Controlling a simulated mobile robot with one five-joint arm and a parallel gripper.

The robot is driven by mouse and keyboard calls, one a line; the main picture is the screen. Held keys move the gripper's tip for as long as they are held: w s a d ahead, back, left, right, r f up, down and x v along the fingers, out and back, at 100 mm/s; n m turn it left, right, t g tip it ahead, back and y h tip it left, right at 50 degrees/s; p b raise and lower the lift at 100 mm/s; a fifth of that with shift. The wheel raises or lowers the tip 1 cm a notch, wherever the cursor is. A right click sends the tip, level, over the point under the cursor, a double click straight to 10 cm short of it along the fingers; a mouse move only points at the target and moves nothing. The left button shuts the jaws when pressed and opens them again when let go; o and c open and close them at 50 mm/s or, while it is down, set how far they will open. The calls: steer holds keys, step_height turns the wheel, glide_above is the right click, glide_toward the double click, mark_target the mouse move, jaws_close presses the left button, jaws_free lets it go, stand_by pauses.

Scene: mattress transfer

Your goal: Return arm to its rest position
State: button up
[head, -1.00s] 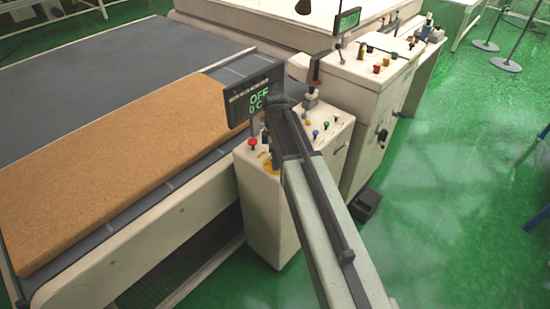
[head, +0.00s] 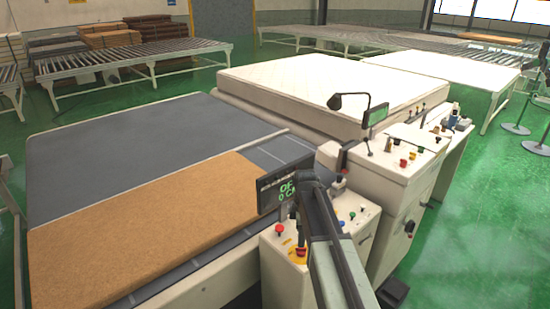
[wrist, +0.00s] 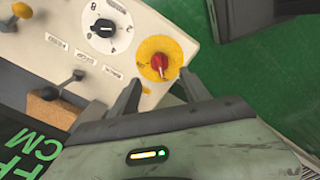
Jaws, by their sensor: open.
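My gripper (wrist: 160,92) is open and empty in the wrist view, its two dark fingers pointing at a control panel (wrist: 40,45). A red knob on a yellow disc (wrist: 159,60) shows just beyond and between the fingertips, with nothing held; I cannot tell whether they touch the panel. In the head view my arm (head: 335,250) reaches out over the front control console (head: 285,262), and my gripper is hidden there. The console's display (head: 285,190) is partly covered by my arm and shows green characters.
A brown mattress layer (head: 150,230) lies on the grey conveyor table (head: 160,140) at left. A white mattress (head: 310,90) lies on the machine behind. A second console (head: 405,170) stands close right of my arm. Green floor (head: 480,220) is open at right.

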steer(key=s+f+b, duration=0.2)
steer(key=s+f, duration=0.1)
steer(key=shift+s+d+f+b, duration=0.15)
steer(key=shift+s+b, duration=0.05)
steer(key=shift+b, duration=0.2)
steer(key=s+m, duration=0.1)
steer(key=s+f+m+b, duration=0.1)
steer(key=s, duration=0.1)
steer(key=shift+s, duration=0.3)
steer(key=s+m, duration=0.7)
steer(key=m, duration=0.7)
steer(key=shift+s+f+b, duration=0.35)
steer(key=shift+b, duration=0.05)
